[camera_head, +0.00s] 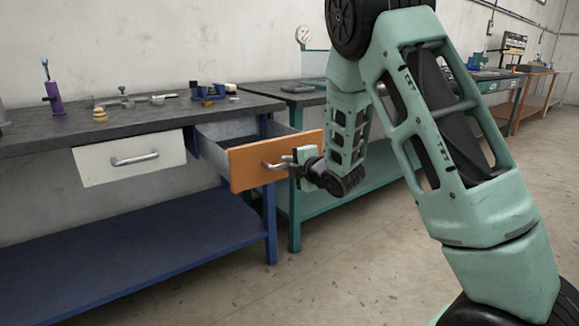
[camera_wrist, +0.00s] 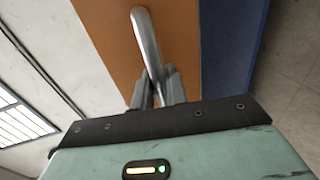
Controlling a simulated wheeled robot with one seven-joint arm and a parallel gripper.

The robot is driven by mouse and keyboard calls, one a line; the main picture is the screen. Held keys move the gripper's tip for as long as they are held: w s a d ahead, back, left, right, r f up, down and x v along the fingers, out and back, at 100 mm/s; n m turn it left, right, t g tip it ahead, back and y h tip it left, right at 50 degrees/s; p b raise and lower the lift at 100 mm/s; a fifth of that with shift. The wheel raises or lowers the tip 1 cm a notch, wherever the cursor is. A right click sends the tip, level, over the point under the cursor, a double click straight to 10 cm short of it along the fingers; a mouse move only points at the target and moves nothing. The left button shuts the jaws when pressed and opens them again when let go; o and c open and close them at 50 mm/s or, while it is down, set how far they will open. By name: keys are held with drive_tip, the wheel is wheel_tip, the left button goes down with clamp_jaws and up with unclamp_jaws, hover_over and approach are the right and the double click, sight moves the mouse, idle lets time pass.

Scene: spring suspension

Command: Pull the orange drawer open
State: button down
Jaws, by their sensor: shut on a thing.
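The orange drawer (camera_head: 248,170) sits under the right end of the dark worktop and stands pulled out, with its grey inside showing behind the front. It also shows in the wrist view (camera_wrist: 112,40). A metal bar handle (camera_head: 275,165) is on its front. My gripper (camera_head: 292,165) is at the handle, and in the wrist view its two fingers (camera_wrist: 157,85) are shut on the handle bar (camera_wrist: 147,40). Part of the drawer front's right side is hidden behind my arm.
A white drawer (camera_head: 120,170) with its own handle is closed to the left. The worktop (camera_head: 60,133) carries small tools and parts. A blue lower shelf (camera_head: 150,250) is below. A teal bench (camera_head: 330,208) stands right behind. The floor in front is clear.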

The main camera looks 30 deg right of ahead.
drive_tip(key=c, duration=1.5)
unclamp_jaws()
drive_tip(key=b+v, duration=1.3)
drive_tip(key=v, duration=0.4)
drive_tip(key=shift+s+b, duration=0.2)
drive_tip(key=shift+b, duration=0.1)
